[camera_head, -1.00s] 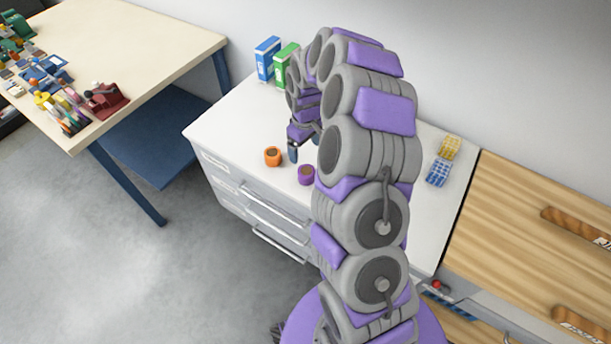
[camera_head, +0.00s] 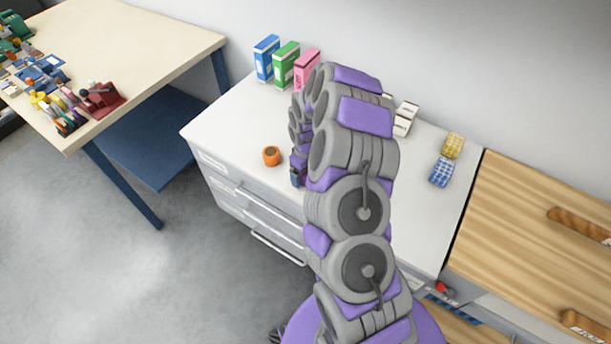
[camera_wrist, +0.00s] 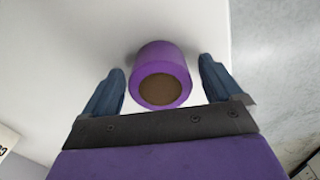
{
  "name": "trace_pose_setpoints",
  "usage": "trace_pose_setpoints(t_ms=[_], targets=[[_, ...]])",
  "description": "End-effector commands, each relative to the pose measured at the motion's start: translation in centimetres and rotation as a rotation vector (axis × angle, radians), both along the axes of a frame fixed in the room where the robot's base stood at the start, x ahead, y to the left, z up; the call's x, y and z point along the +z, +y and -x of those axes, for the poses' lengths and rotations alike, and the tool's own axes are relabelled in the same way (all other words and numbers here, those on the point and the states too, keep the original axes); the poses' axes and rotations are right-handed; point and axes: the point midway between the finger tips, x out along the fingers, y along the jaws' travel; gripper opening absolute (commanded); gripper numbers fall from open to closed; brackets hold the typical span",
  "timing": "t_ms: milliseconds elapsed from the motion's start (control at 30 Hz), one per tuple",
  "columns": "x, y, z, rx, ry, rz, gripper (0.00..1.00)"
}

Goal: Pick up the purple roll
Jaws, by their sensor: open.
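The purple roll (camera_wrist: 161,73) stands on the white cabinet top in the wrist view, with its brown core facing the camera. My gripper (camera_wrist: 162,84) is open, with one blue finger on each side of the roll and a visible gap on both sides. The roll appears between the fingers; I cannot tell whether the fingertips are down at its height. In the head view my gripper (camera_head: 297,180) is low over the front of the cabinet top, mostly hidden by my arm. The purple roll is hidden there behind my arm.
An orange roll (camera_head: 271,156) stands left of my gripper on the white cabinet top (camera_head: 225,128). Blue (camera_head: 266,58), green (camera_head: 287,64) and pink (camera_head: 307,68) boxes stand at the back. Yellow (camera_head: 453,145) and blue (camera_head: 442,172) checked items lie to the right.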

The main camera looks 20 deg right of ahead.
Motion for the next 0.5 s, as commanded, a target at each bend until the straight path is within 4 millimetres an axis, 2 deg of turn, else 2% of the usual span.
trace_pose_setpoints(t_ms=[167,500], targets=[[0.06,-0.01,-0.01,0.000,-0.001,0.001,0.92],[0.05,0.00,-0.03,0.001,-0.001,0.001,0.60]])
